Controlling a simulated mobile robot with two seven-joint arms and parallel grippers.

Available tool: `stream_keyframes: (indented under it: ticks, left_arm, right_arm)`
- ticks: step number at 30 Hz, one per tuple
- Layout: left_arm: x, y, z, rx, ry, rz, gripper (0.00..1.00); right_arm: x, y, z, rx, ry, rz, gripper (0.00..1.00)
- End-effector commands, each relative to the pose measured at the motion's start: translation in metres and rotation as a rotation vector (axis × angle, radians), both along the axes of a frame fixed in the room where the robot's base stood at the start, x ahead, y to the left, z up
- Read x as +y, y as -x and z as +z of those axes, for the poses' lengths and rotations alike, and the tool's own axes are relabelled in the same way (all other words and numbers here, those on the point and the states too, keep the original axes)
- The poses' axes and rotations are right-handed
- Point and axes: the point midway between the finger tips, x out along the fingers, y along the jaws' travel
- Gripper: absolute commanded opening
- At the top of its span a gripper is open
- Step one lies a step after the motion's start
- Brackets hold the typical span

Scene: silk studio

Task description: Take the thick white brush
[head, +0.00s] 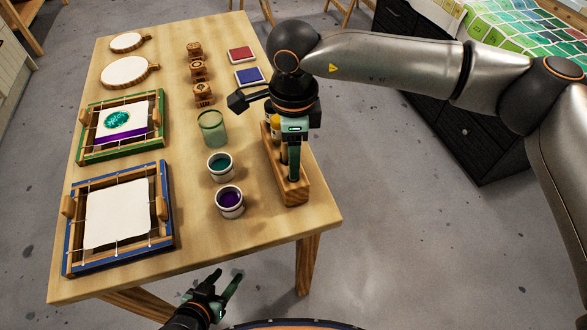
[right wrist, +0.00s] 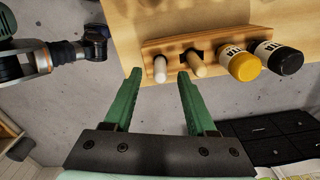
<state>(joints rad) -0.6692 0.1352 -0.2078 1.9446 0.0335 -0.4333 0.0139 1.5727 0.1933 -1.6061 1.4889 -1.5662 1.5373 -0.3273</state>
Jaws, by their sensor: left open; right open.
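A wooden rack (head: 296,192) stands at the right edge of the table, partly hidden under my right gripper (head: 290,163). In the right wrist view it (right wrist: 222,39) holds a white handle (right wrist: 160,70) and a beige handle (right wrist: 196,64), seen end-on. I cannot tell surely which is the thick white brush. My right gripper also shows in that view (right wrist: 160,75), open, its fingertips on either side of the white handle in the picture; contact cannot be told. My left gripper (head: 225,280) is open and empty, off the table's front edge.
The rack also holds a yellow-capped bottle (right wrist: 243,65) and a black-capped bottle (right wrist: 279,58). A green jar (head: 212,130), a teal paint cup (head: 220,166) and a purple paint cup (head: 229,201) stand left of the rack. Framed cloths (head: 118,215) lie further left.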

Motion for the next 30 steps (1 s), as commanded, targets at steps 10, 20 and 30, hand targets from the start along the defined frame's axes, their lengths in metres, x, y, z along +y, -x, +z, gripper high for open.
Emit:
stream_keyframes:
  ticks: [10,20,30]
  left_arm:
    - [0.006,0.000,0.000,-0.001,-0.008,0.009,0.50]
    - [0.006,0.001,-0.001,0.003,-0.009,0.009,0.50]
    - [0.004,0.000,0.000,0.000,-0.006,0.007,0.50]
  right_arm:
    - [0.000,0.000,-0.030,0.000,-0.001,0.000,0.57]
    - [0.000,0.000,-0.029,0.000,-0.001,0.000,0.34]
    - [0.000,0.000,-0.029,0.000,-0.001,0.000,0.00]
